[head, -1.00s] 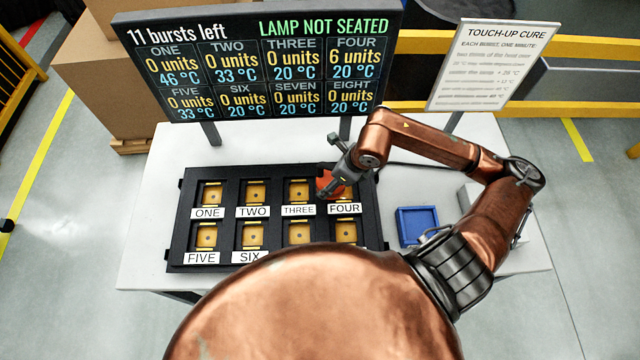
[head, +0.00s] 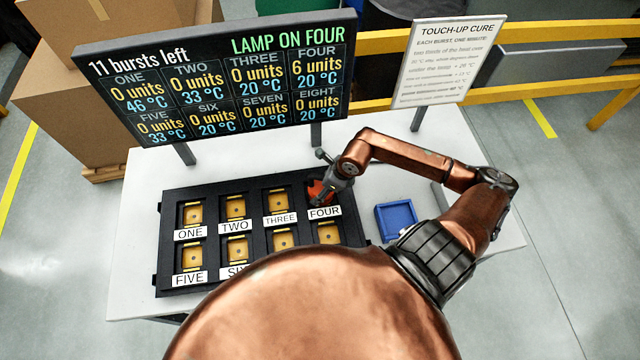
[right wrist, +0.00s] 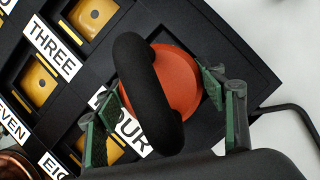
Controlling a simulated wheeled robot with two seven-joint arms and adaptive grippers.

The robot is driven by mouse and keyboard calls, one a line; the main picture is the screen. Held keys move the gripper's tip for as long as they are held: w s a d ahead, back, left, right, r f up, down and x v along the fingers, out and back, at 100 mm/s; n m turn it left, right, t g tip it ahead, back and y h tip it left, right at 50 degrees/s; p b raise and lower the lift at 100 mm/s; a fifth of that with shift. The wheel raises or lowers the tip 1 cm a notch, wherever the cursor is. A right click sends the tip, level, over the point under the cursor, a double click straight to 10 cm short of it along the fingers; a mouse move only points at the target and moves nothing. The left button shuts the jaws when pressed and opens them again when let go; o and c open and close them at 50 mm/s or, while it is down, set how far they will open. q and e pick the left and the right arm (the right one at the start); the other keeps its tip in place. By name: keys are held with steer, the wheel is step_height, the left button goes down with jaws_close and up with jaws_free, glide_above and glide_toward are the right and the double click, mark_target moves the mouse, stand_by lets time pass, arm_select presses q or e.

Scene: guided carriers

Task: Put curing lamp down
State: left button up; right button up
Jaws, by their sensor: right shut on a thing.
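The curing lamp (head: 316,192) has an orange-red round head and a black loop handle. It sits on the bay marked FOUR of the black tray (head: 366,241); the right wrist view shows the lamp (right wrist: 180,85) covering that bay and part of its label. My right gripper (head: 329,184) is shut on the lamp; its green-padded fingers (right wrist: 163,108) stand on either side of it in the right wrist view. The display (head: 220,80) reads "LAMP ON FOUR", with FOUR at 6 units and 20 °C. My left gripper is not in view.
The other tray bays hold yellow pieces; my own copper body hides the tray's front right. A blue open box (head: 397,221) stands right of the tray on the white table (head: 140,225). A notice (head: 449,60) stands behind. A black cable (right wrist: 290,110) runs beside the tray.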

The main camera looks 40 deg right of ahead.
steer(key=shift+w, duration=0.1)
steer(key=o, duration=2.1)
steer(key=b+v, duration=0.1)
steer(key=v, duration=1.1)
steer(key=shift+b, duration=0.35)
